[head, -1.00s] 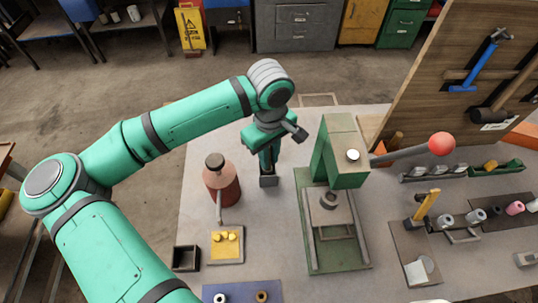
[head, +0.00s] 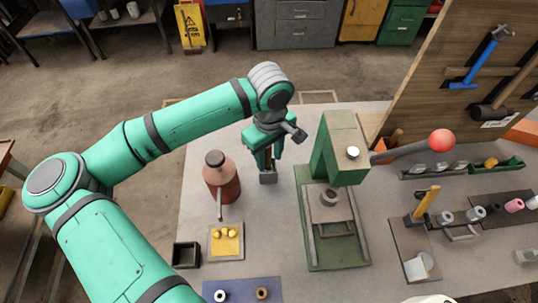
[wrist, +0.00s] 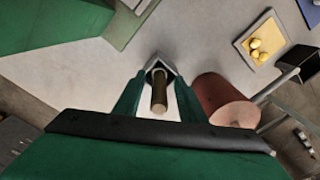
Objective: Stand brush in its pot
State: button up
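The bristles are hidden inside the pot. My gripper (head: 267,159) is open, with one finger on each side of the handle. In the wrist view a gap shows between the handle and each finger of the gripper (wrist: 158,98).
A red-brown bottle (head: 222,182) stands close to the left of the pot. A green press (head: 340,150) with a red-knobbed lever stands to the right. A dark open box (head: 186,255) and a yellow tray (head: 226,257) sit nearer. Bare tabletop lies behind the pot.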

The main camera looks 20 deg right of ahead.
jog(key=shift+r, duration=0.15)
notch_tip(320, 180, up, 10)
jog(key=shift+r, duration=0.25)
dwell(0.4)
dwell(0.6)
